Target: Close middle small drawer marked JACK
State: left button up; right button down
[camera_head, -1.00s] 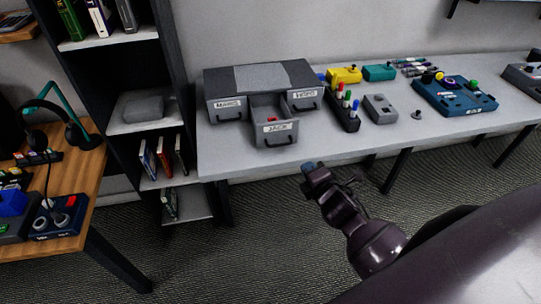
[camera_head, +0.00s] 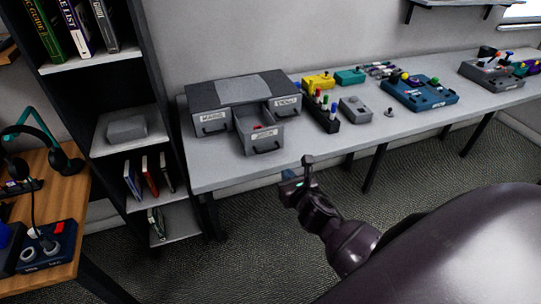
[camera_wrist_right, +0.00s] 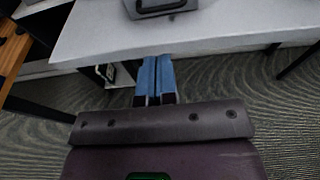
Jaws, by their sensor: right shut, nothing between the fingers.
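The small drawer marked JACK (camera_head: 263,138) stands pulled out of the middle of the grey drawer unit (camera_head: 243,92) on the table. A small red thing shows inside it. Its dark handle faces the front edge; in the right wrist view the drawer's front (camera_wrist_right: 160,7) is partly seen at the top. My right gripper (camera_head: 290,178) is in front of the table's edge, below and right of the drawer, apart from it. In the wrist view its blue fingers (camera_wrist_right: 157,78) are together and empty. My left gripper is out of view.
The drawers either side of JACK look shut. Right of the unit on the grey table (camera_head: 330,160) are a black rack of coloured plugs (camera_head: 321,112), a grey box (camera_head: 355,109) and a blue control box (camera_head: 418,92). A dark bookshelf (camera_head: 160,90) stands left.

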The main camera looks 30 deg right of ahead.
aim_at(268, 151)
jog(key=x, duration=1.3)
jog(key=shift+b, duration=0.4)
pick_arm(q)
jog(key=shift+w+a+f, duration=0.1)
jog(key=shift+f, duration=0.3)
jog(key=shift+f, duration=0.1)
pick_arm(e)
jog(key=shift+w+d, duration=0.1)
jog(key=shift+w, duration=0.1)
